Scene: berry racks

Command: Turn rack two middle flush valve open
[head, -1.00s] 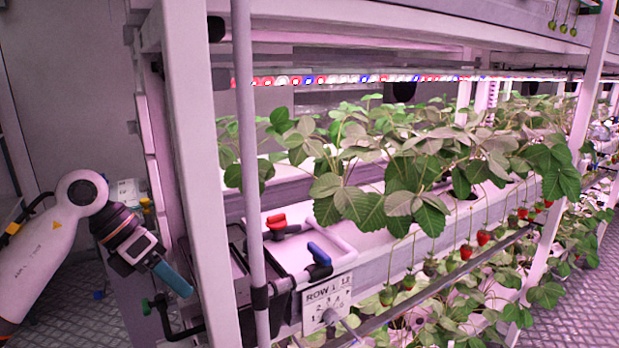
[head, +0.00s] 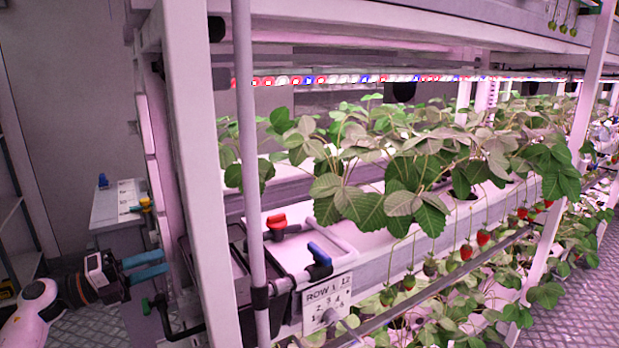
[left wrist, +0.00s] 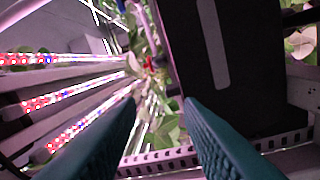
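My left gripper (head: 167,262) is at the lower left in the head view. Its two teal fingers point right, towards the rack's end post, and are apart with nothing between them. They also show apart in the left wrist view (left wrist: 160,100). A green-handled valve (head: 147,306) on a dark pipe sits just below the fingers. A red-handled valve (head: 277,222) and a blue-handled valve (head: 319,254) are on the rack behind the post. A yellow-handled fitting (head: 145,204) is above the gripper. I cannot tell which one is the middle flush valve. My right gripper is out of view.
A white upright post (head: 200,180) and a thin pipe (head: 250,150) stand between the gripper and the red and blue valves. A row sign (head: 327,304) hangs at the front. A grey box (head: 110,207) is behind the gripper. Strawberry plants fill the rack.

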